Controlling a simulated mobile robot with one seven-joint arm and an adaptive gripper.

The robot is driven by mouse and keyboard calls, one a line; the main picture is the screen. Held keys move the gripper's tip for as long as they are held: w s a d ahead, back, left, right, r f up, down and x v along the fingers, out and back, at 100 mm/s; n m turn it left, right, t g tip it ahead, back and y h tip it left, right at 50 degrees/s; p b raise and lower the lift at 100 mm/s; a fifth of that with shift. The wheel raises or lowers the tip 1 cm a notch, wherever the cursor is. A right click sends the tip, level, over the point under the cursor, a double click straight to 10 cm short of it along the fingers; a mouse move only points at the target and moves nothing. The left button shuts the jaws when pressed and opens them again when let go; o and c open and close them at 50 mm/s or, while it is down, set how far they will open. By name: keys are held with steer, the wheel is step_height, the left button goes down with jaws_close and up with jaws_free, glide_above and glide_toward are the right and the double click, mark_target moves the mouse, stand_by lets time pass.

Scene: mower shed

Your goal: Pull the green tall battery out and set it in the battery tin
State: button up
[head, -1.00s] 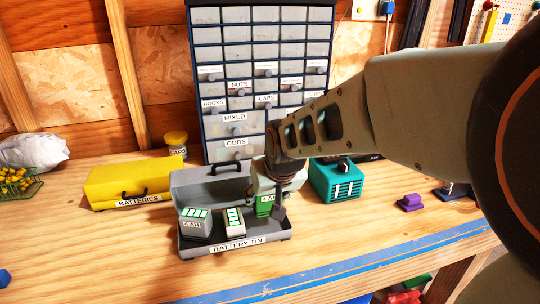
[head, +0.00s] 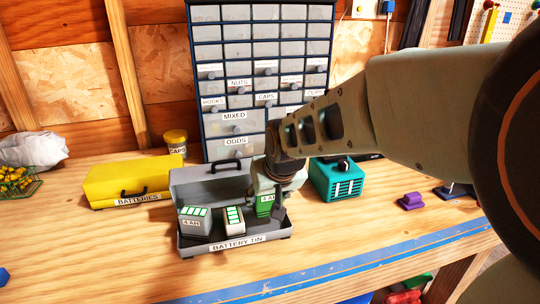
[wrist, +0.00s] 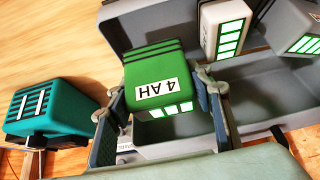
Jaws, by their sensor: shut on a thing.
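The green tall battery (head: 264,206), labelled 4 AH, is between the fingers of my gripper (head: 265,200) at the right end of the battery tin (head: 236,244). In the wrist view the green battery (wrist: 160,80) sits between both fingers of my gripper (wrist: 160,106), which are shut on it. The tin is grey with its lid open at the back. The battery is over or inside the tin's right part; its base is hidden, so I cannot tell if it touches the floor of the tin. Two grey batteries, one larger (head: 194,225) and one smaller (head: 233,221), stand in the tin.
A yellow BATTERIES case (head: 130,183) is left of the tin. A teal charger-like box (head: 337,180) is to the right, with a purple piece (head: 411,201) beyond it. A drawer cabinet (head: 225,105) stands behind. Bench in front of the tin is clear.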

steer(key=shift+f+b, duration=1.05)
steer(key=shift+f, duration=0.25)
steer(key=shift+f+b, duration=0.4)
steer(key=o, duration=1.4)
steer(key=shift+f, duration=0.1)
